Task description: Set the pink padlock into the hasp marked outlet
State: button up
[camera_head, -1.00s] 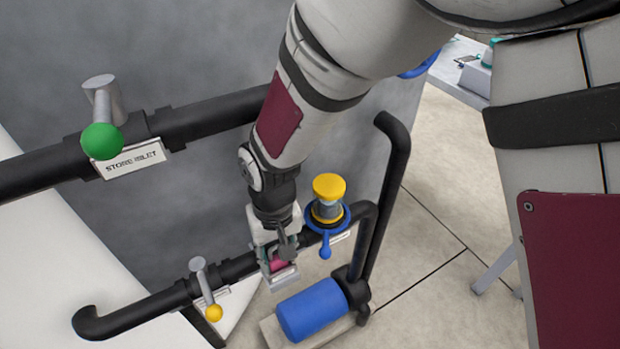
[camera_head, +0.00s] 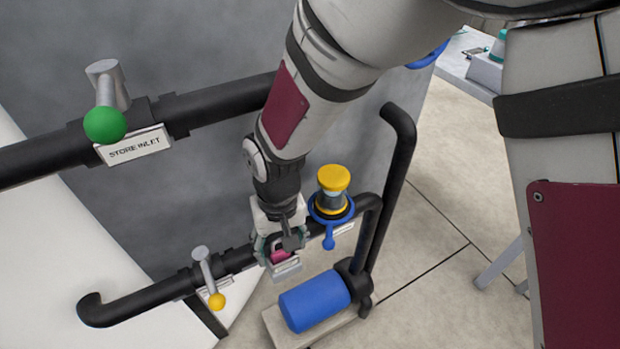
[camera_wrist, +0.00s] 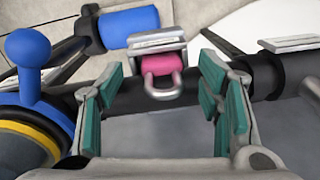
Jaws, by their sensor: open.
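The pink padlock (camera_wrist: 161,66) shows in the wrist view, its metal shackle toward the camera. It sits against a silver bracket (camera_wrist: 156,40) beside the dark lower pipe. The teal-padded fingers of my gripper (camera_wrist: 163,105) are open on either side, with visible gaps to the padlock. In the head view my gripper (camera_head: 279,250) is over the lower pipe, and only a little pink of the padlock (camera_head: 281,255) shows between its fingers. Whether the shackle passes through a hasp is unclear. No outlet marking is readable; the white label (camera_head: 344,230) right of the gripper is too small to read.
A yellow-topped valve with a blue handle (camera_head: 329,240) stands close right of my gripper. A blue pump (camera_head: 314,303) lies below right. A yellow-knobbed lever (camera_head: 216,300) is at left. The upper pipe has a green knob (camera_head: 104,124) and a STORE INLET sign (camera_head: 136,146).

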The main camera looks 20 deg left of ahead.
notch_tip(320, 180, up, 12)
jog(key=d+r+m, duration=0.1)
jog(key=d+r, duration=0.2)
jog(key=d, duration=0.4)
jog(key=w+d+r+m, duration=0.1)
jog(key=d+r, duration=0.3)
jog(key=d, duration=0.3)
jog(key=d+r+m, duration=0.2)
jog(key=d+r, duration=0.1)
jog(key=d, duration=0.4)
jog(key=s+d+r+m, duration=0.1)
jog(key=s+d+m, duration=0.3)
jog(key=s+d, duration=1.25)
notch_tip(320, 180, up, 23)
jog(key=w+t+p, duration=0.1)
jog(key=t+p, duration=0.3)
jog(key=p, duration=1.6)
jog(key=shift+f+p, duration=0.2)
jog(key=shift+p, duration=0.2)
jog(key=shift+o, duration=0.2)
jog(key=shift+d+r+p, duration=0.1)
jog(key=shift+r+p, duration=0.2)
jog(key=shift+r, duration=0.05)
jog(key=o, duration=0.4)
jog(key=shift+w, duration=0.1)
jog(key=shift+c, duration=0.2)
